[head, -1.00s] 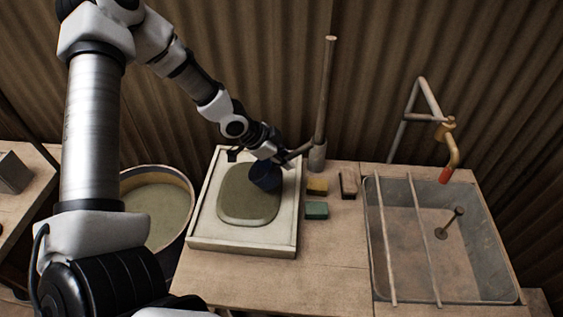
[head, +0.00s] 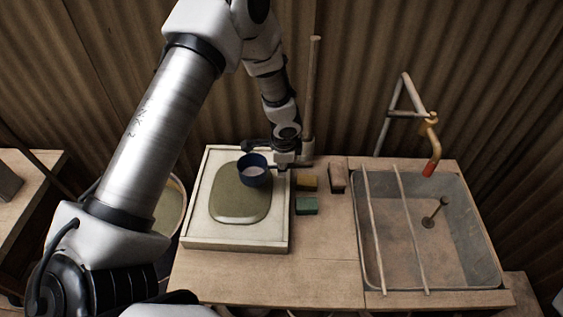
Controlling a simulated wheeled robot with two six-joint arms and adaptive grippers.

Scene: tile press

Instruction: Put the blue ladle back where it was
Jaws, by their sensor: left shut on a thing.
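The blue ladle (head: 254,176) is held above the right part of a pale square tray (head: 235,246). My left gripper (head: 286,162) is shut on the ladle's handle, over the tray's right edge; the fingers are small and partly hidden. A flat grey-green slab (head: 236,206) lies in the tray below the cup. My right gripper is not in view.
A bucket of greenish liquid (head: 170,208) stands left of the tray, partly behind my arm. Yellow (head: 307,183), green (head: 306,206) and brown (head: 338,180) blocks lie right of the tray. An upright pole (head: 313,90) stands behind. A sink (head: 480,265) with two rods and a tap (head: 433,150) is at right.

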